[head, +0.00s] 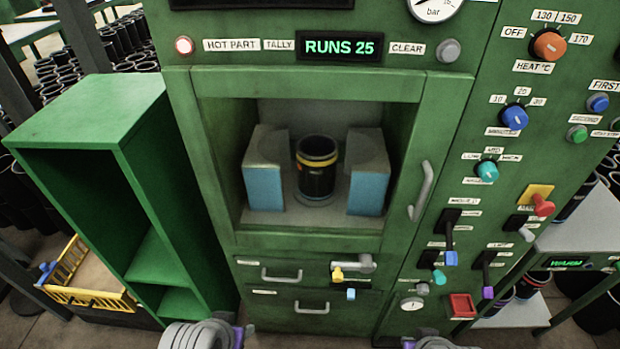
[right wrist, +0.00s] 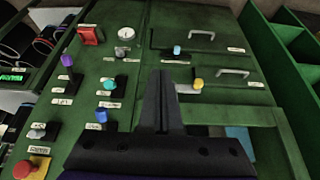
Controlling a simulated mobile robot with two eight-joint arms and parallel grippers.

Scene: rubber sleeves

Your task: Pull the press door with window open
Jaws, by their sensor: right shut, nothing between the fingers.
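The green press door (head: 305,84) has a wide window and looks shut in the press front. Through the window stand a black sleeve (head: 317,172) with a yellow band and two grey and blue blocks (head: 265,188). The door's grey upright handle (head: 421,190) is at its right side, with no gripper on it. In the right wrist view, where the press appears upside down, my right gripper (right wrist: 162,75) is shut and empty in front of the lower panel. Only grey and purple parts of my arms show at the head view's bottom edge; my left gripper is not seen.
Drawers with handles (head: 311,309) and a yellow-tipped valve (head: 338,274) lie below the door. Levers (head: 450,240) and knobs (head: 486,172) crowd the panel at right. A green open shelf (head: 88,165) stands close at left, beside a yellow crate (head: 90,300).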

